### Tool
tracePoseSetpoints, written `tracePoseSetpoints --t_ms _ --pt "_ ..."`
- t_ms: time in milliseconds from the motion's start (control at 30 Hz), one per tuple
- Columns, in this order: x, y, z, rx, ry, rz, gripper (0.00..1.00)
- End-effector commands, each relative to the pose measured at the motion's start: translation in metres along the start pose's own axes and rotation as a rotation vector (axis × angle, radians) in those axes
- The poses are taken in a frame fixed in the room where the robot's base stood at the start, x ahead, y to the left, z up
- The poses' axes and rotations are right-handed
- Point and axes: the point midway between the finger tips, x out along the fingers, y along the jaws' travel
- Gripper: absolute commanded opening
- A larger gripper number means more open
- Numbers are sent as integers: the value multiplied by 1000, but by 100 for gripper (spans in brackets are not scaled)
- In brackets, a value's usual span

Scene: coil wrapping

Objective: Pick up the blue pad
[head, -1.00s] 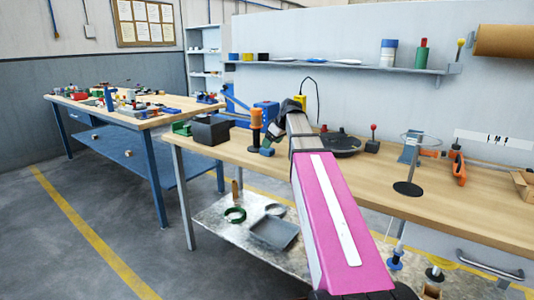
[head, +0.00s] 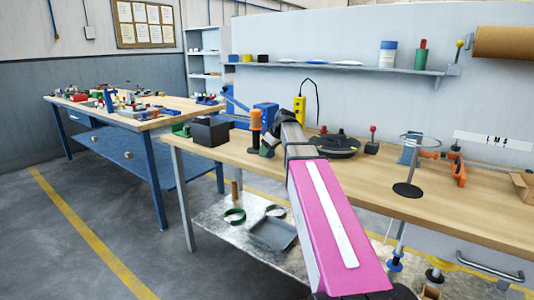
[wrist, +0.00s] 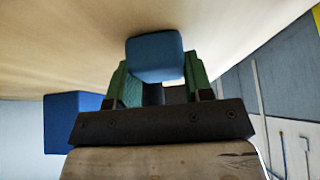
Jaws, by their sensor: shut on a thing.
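The blue pad (wrist: 155,57) is a small, rounded blue block. In the wrist view it sits between the two green fingers of my gripper (wrist: 156,74), which is shut on it. In the head view my gripper (head: 268,147) is at the wooden workbench, beside the orange-handled tool, and the pad is not clearly visible there. I cannot tell whether the pad touches the bench top or is slightly above it.
A dark box (head: 210,131) and an orange-handled tool (head: 255,121) stand left of my gripper on the workbench (head: 470,204). A black turntable (head: 337,144) is to the right. A large blue block (wrist: 70,122) is close by in the wrist view.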

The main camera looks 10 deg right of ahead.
Motion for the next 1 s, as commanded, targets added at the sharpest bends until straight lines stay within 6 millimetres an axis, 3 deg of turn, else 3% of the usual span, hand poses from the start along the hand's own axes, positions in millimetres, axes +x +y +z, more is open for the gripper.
tracePoseSetpoints --t_ms 267,467,800,1000 --pt "-10 0 -6 -1 1 1 21" --pt "-34 1 -20 -1 2 2 21" --pt "-54 -60 -68 -3 1 0 21" --pt "-62 -85 -88 -2 0 0 21"
